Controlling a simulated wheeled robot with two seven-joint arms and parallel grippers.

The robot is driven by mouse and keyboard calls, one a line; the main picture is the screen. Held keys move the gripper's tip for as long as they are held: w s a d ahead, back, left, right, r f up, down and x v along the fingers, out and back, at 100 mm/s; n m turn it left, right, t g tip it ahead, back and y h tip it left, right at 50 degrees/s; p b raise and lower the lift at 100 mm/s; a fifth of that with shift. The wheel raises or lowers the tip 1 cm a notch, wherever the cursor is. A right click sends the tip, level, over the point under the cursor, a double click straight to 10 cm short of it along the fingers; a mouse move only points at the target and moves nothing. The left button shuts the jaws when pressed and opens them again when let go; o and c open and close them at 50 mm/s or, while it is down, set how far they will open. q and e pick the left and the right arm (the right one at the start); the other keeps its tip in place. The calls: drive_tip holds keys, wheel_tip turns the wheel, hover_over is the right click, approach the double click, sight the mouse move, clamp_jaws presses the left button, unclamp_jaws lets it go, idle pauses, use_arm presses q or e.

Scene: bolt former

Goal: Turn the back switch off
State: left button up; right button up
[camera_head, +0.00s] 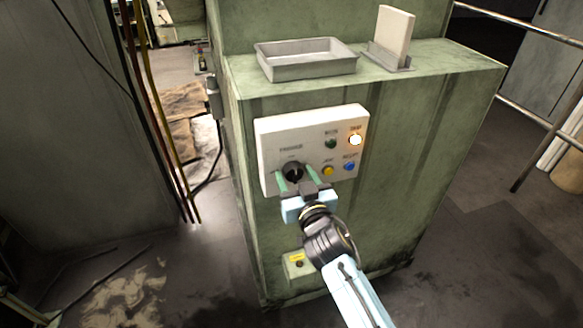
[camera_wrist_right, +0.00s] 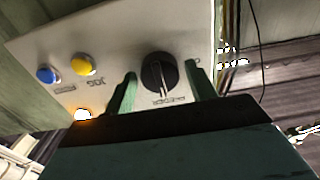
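A black rotary switch (camera_head: 292,172) sits at the lower left of the white control panel (camera_head: 265,135) on the green machine. It also shows in the right wrist view (camera_wrist_right: 160,73), as a round knob with a pale pointer line. My right gripper (camera_head: 296,184) is at the panel with its two green fingers apart, one on each side of the knob. In the right wrist view the fingers (camera_wrist_right: 160,92) stand clear of the knob's sides, with gaps visible. I cannot tell which printed position the pointer marks. My left gripper is not in view.
The panel also has a lit orange-white lamp (camera_head: 355,140), a green button (camera_head: 331,144), a yellow button (camera_head: 327,170) and a blue button (camera_head: 349,166). A metal tray (camera_head: 305,72) and a holder with a white block (camera_head: 393,34) stand on the machine top. Railings are at right.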

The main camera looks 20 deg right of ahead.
drive_tip(key=c, duration=1)
drive_tip(key=n, duration=0.5)
drive_tip(key=shift+p, duration=0.35)
drive_tip(key=n, duration=0.6)
drive_tip(key=shift+p, duration=0.35)
drive_tip(key=o, duration=1.2)
drive_tip(key=s, duration=0.8)
drive_tip(key=shift+d, duration=0.15)
